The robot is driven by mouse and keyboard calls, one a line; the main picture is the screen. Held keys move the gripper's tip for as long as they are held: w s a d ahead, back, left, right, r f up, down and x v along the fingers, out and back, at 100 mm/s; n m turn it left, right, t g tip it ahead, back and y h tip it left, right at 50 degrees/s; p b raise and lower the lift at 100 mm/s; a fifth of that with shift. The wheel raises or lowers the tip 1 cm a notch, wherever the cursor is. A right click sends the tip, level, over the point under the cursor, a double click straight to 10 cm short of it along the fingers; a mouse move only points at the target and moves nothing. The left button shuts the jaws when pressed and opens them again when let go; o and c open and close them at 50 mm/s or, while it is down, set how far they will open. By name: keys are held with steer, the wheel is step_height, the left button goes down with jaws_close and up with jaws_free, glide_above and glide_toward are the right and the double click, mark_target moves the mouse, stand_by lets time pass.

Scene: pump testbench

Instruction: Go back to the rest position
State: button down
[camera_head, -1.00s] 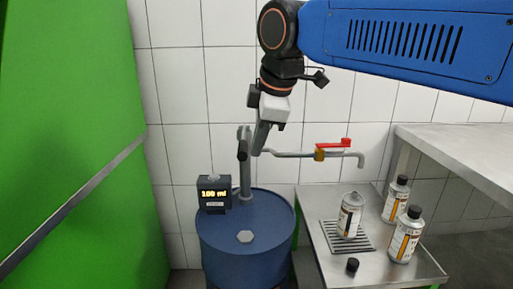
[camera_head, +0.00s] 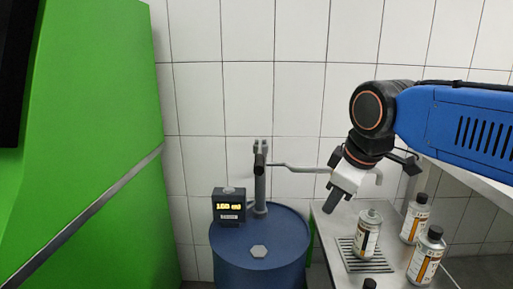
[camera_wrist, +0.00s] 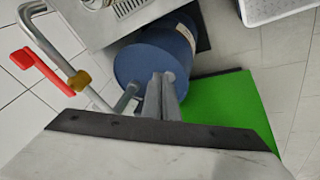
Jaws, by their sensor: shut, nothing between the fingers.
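My gripper (camera_head: 329,199) is shut and empty, pointing down and to the left in the head view. It hangs in front of the spout pipe, to the right of the pump post (camera_head: 260,185). The pump stands on a blue drum (camera_head: 285,255). In the head view my wrist hides the valve. In the wrist view the closed fingers (camera_wrist: 162,92) show before the blue drum (camera_wrist: 158,55). The red valve lever (camera_wrist: 42,71) and the bent grey spout (camera_wrist: 50,38) lie at the upper left there.
A black display box (camera_head: 229,208) sits on the drum. A capless bottle (camera_head: 367,237) stands on the drain grate. Two capped bottles, one nearer (camera_head: 426,258) and one farther (camera_head: 414,222), stand right of it. A green panel (camera_head: 90,150) fills the left side.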

steer(key=s+d+f+m, duration=0.5)
steer(key=s+d+f, duration=0.1)
steer(key=f, duration=0.2)
steer(key=s+d+f+m+h, duration=0.1)
steer(key=s+d+f+m, duration=0.4)
steer(key=f, duration=0.3)
steer(key=shift+s+d+f+m, duration=0.25)
steer(key=shift+s+d+m, duration=0.15)
steer(key=shift+s+d, duration=0.1)
steer(key=shift+r, duration=0.1)
stand_by(1.0)
